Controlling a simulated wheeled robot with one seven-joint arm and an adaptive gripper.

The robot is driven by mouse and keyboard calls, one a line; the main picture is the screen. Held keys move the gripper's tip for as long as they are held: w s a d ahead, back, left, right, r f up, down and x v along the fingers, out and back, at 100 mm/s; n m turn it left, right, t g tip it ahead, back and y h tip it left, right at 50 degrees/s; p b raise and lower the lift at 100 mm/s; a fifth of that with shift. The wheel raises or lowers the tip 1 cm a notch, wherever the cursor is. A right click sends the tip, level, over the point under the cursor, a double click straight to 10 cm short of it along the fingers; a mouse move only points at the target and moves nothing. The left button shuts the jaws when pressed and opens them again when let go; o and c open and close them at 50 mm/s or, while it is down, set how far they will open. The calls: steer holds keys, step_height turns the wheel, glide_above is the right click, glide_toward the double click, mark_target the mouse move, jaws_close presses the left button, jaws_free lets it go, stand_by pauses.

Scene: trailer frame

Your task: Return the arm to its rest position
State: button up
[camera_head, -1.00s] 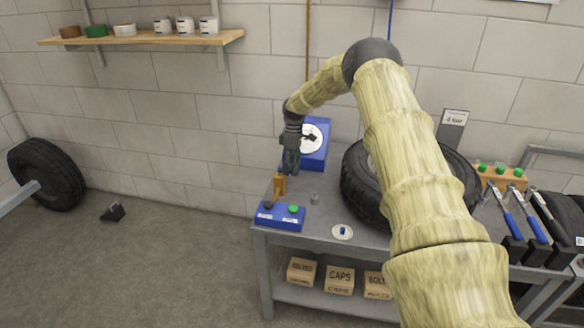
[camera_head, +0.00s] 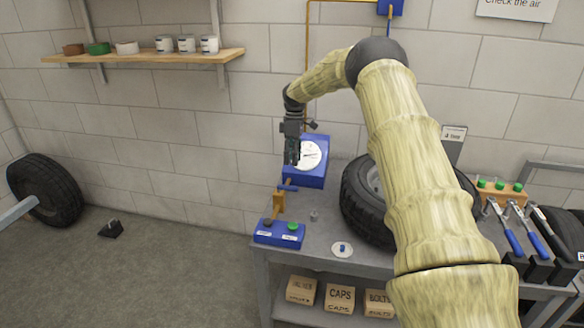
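My arm rises from the lower right, bends at a dark joint and reaches left over the workbench (camera_head: 318,262). My gripper (camera_head: 291,160) points down in front of the wall, left of the blue box with a white round dial (camera_head: 309,156).
A blue box with a green button (camera_head: 278,233) stands at the bench's left front. Blue-handled tools (camera_head: 507,230) stand at the right. A wall shelf (camera_head: 150,57) holds jars. Floor at the left is mostly clear.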

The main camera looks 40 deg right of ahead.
steer(key=shift+w+r, duration=0.1)
steer(key=shift+r, duration=0.45)
